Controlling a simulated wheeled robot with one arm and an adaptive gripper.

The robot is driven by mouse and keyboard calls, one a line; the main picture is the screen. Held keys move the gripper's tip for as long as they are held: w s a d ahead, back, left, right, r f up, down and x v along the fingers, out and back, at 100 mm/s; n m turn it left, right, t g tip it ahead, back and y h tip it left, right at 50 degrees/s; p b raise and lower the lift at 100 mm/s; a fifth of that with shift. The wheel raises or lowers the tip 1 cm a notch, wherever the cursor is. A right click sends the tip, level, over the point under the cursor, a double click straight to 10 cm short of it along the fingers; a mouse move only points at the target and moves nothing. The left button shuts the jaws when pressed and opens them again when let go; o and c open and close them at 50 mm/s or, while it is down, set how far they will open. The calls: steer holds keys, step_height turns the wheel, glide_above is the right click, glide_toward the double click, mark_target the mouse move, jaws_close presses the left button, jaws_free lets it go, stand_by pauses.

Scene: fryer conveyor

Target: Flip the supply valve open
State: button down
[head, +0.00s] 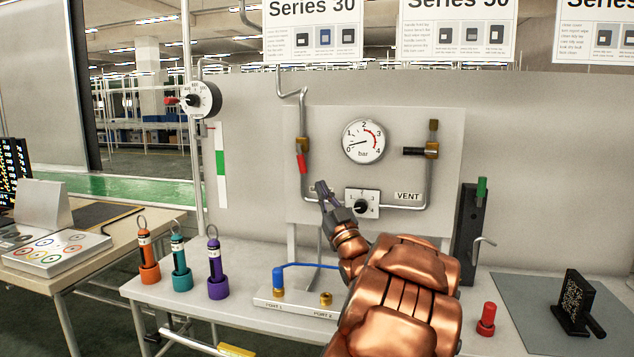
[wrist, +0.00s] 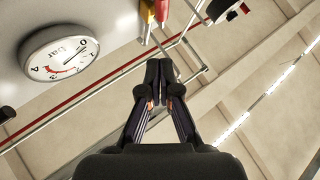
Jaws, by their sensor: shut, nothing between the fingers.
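The supply valve is a brass body (head: 302,145) with a red handle (head: 302,163) on the left pipe of the grey panel. The handle points down, roughly along the pipe. The brass body (wrist: 161,9) and red handle (wrist: 148,22) also show at the top of the wrist view, beyond my fingertips. My gripper (head: 321,188) is below and slightly right of the handle, apart from it. Its fingers are together and empty, also in the wrist view (wrist: 159,70). The label beside the valve is mostly hidden by my gripper.
A pressure gauge (head: 363,141) sits mid-panel, needle near the low end. A selector knob (head: 361,205) is close right of my gripper. The vent valve's black handle (head: 413,151) points left. Coloured plugs (head: 181,263) stand on the bench (head: 225,308) below.

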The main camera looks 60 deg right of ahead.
steer(key=shift+v, duration=2)
